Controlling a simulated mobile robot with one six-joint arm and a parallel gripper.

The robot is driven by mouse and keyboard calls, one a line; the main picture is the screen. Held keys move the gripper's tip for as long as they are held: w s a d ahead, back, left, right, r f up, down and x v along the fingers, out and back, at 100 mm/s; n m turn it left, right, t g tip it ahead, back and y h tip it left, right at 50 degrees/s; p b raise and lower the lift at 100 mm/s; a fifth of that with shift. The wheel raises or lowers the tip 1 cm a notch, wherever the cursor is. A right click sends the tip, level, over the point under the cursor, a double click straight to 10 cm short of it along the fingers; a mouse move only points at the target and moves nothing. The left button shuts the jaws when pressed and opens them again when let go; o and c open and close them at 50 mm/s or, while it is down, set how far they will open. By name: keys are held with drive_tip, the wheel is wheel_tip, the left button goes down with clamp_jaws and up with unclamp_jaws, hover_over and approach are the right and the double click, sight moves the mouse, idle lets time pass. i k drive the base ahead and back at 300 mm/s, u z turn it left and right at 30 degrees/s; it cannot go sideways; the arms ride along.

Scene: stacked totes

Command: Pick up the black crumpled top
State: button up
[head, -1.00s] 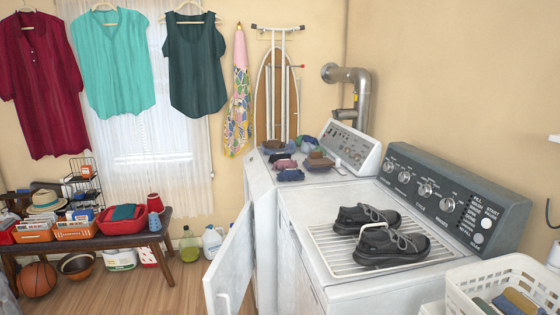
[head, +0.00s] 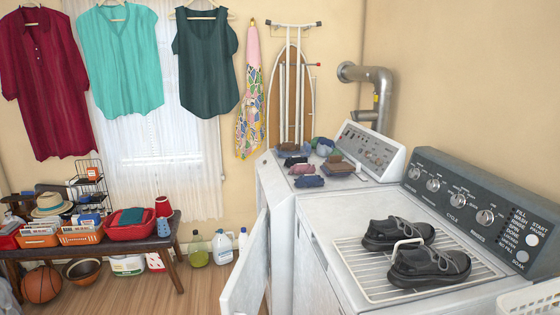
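Several small crumpled clothes lie on top of the far white machine. A very dark one (head: 289,147) is at the back left of the group and could be the black crumpled top, but it is too small to be sure. Near it are a pink one (head: 296,161), a dark navy one (head: 309,181), a brown one (head: 341,168) and a blue-grey one (head: 323,147). My gripper is not in view.
Black shoes (head: 430,265) sit on a white wire rack (head: 371,285) on the near machine (head: 325,235). An open white door (head: 245,275) juts out at its front left. A bench (head: 175,238) with baskets stands left. Bare floor (head: 205,289) lies between.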

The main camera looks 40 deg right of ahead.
sight(289, 162)
drive_tip(key=u, duration=0.6)
drive_tip(key=i, duration=2)
drive_tip(key=z, duration=0.3)
drive_tip(key=i, duration=0.8)
drive_tip(key=z, duration=0.8)
drive_tip(key=i, duration=0.6)
drive_tip(key=z, duration=0.3)
